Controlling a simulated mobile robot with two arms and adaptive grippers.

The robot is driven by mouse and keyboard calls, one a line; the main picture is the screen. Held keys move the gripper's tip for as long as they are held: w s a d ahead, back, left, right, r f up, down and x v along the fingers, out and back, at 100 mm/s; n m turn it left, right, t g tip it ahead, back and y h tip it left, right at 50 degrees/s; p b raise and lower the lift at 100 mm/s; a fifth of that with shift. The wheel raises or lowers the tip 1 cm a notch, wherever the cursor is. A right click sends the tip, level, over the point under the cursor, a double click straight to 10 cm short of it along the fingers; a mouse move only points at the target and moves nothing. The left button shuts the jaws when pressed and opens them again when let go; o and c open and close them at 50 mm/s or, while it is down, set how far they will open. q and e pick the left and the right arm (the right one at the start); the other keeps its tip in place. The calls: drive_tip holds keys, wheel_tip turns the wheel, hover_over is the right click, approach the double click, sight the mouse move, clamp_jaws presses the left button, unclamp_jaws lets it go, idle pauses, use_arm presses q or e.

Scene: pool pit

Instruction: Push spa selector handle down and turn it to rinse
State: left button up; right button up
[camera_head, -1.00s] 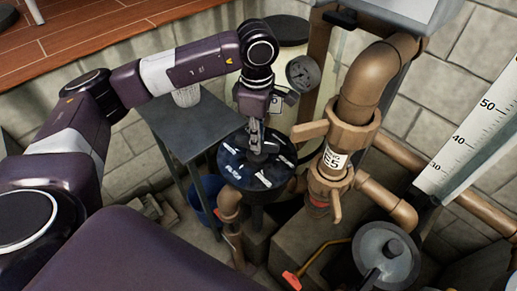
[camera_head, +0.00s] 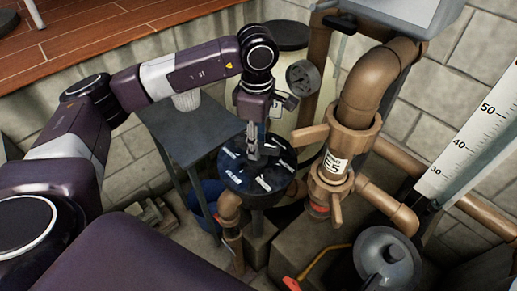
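The spa selector (camera_head: 238,181) is a round black dial plate with several white labels, in the middle of the head view. The labels are too small to read. My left gripper (camera_head: 254,152) points down over the middle of the dial, at its handle. The handle is mostly hidden behind the fingers. I cannot tell whether the fingers are closed on it or only touch it. My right gripper is not in view.
A brown pipe with a valve and lever (camera_head: 310,134) stands close to the right of the dial. A grey side table (camera_head: 196,128) with a white cup (camera_head: 187,100) is behind left. A blue bucket (camera_head: 208,192) is below.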

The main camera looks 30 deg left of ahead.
use_arm(q)
wheel_tip(320, 180, up, 7)
drive_tip(key=p, duration=0.3)
drive_tip(key=shift+p, duration=0.3)
